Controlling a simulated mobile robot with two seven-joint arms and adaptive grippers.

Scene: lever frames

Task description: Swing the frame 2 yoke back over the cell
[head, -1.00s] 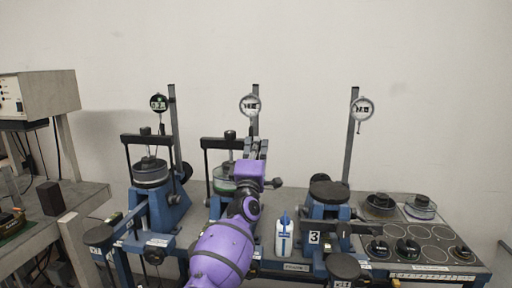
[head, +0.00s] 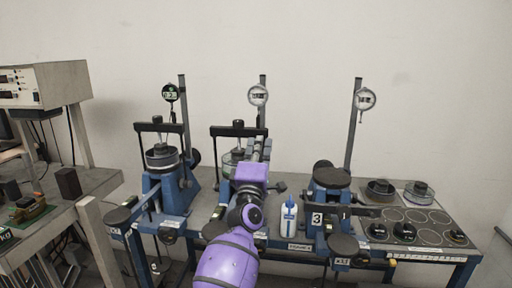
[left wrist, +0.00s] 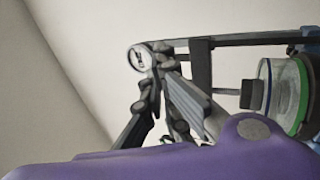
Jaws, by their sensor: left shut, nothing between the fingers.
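The frame 2 yoke (head: 238,131), a dark crossbar on uprights, stands upright at the middle frame. Its centre screw is above the glass cell (head: 231,160). In the left wrist view the crossbar (left wrist: 202,75) and screw line up with the green-ringed cell (left wrist: 291,95). My left gripper (head: 261,143) is shut and empty, by the right end of the crossbar and partly covering it and the cell. Its fingers also show in the left wrist view (left wrist: 165,85), in front of the yoke. Whether they touch it I cannot tell. My right gripper is out of view.
Frame 1 (head: 174,192) stands to the left, its yoke over its cell. Frame 3 (head: 331,200) is to the right. A white-and-blue bottle (head: 288,220) stands between frames 2 and 3. Dial gauges hang above, including the middle one (head: 258,95). Round weights (head: 404,231) lie at right.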

